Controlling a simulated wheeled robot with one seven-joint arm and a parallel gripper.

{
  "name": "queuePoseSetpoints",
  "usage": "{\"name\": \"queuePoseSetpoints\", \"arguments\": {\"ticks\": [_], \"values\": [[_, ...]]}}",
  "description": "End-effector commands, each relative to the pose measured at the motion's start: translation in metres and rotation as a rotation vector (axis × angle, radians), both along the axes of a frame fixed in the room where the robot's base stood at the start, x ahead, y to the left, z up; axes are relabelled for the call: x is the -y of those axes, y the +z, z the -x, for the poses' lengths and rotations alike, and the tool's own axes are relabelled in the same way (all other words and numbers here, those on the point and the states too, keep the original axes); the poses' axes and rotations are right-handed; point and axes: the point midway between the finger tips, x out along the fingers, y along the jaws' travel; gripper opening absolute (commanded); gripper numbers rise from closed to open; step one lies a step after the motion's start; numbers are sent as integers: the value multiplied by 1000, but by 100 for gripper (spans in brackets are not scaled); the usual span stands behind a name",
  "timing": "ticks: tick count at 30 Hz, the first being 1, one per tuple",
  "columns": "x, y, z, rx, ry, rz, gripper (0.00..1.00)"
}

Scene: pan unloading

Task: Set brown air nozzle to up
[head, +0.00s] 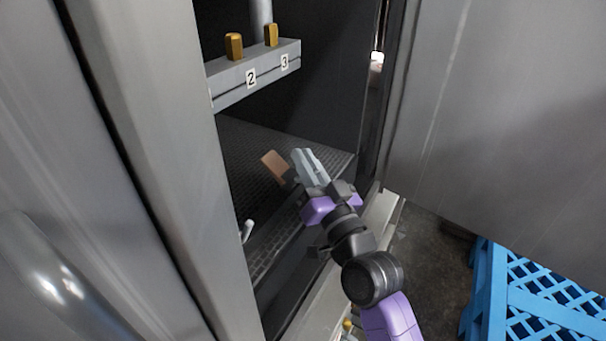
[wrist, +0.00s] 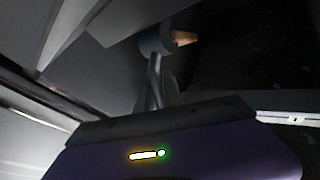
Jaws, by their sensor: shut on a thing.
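The brown air nozzle (head: 274,166) shows in the head view as a flat brown piece just left of my gripper's fingers, inside the open cabinet. It points up and to the left in the picture. In the wrist view its brown tip (wrist: 184,38) sticks out to the right from a grey round body. My gripper (head: 308,165) reaches into the cabinet above the perforated floor. Its fingers (wrist: 155,82) are shut on the nozzle in the wrist view. The exact contact is dark and partly hidden by the fingers.
A grey bar (head: 254,72) with labels 2 and 3 carries two gold fittings above left. A small pale handle (head: 247,231) stands lower left. The open door (head: 500,120) is on the right, the cabinet's frame on the left. A blue crate (head: 535,295) stands outside.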

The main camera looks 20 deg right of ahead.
Motion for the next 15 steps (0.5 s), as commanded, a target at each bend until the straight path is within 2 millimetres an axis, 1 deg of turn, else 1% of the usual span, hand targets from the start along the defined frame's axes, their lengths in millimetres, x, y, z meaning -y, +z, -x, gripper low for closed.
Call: {"name": "queuePoseSetpoints", "arguments": {"ticks": [1,7,15], "values": [[0,-7,0,14,2,-10,0],[1,-5,2,52,1,-37,0],[2,-2,3,56,2,-42,0]]}}
